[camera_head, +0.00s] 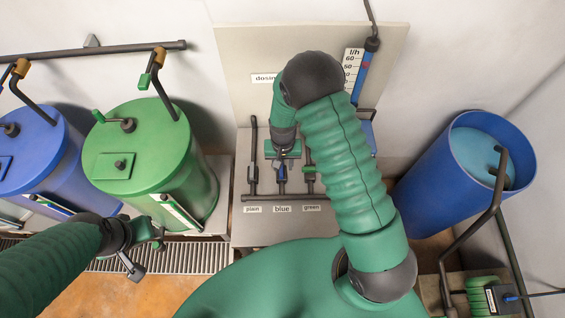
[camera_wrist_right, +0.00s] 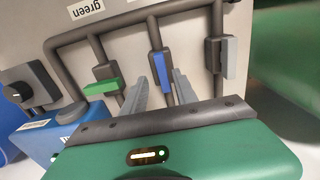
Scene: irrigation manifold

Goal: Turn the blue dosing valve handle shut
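The blue dosing valve handle (camera_wrist_right: 160,70) sits on the middle pipe of the manifold and lies along that pipe. It also shows in the head view (camera_head: 282,173), just below my right gripper (camera_head: 283,157). In the right wrist view my right gripper (camera_wrist_right: 160,78) is open, with one grey finger on each side of the blue handle's near end. Gaps show between the fingers and the handle. My left gripper (camera_head: 145,248) hangs at the lower left, away from the manifold; its finger opening is unclear.
The green handle (camera_wrist_right: 103,86) lies across its pipe; the plain grey handle (camera_wrist_right: 229,58) lies along its own. Labels plain, blue and green stand below the pipes. A green tank (camera_head: 140,150) is left of the manifold, a blue barrel (camera_head: 440,180) right. My right arm covers part of the panel.

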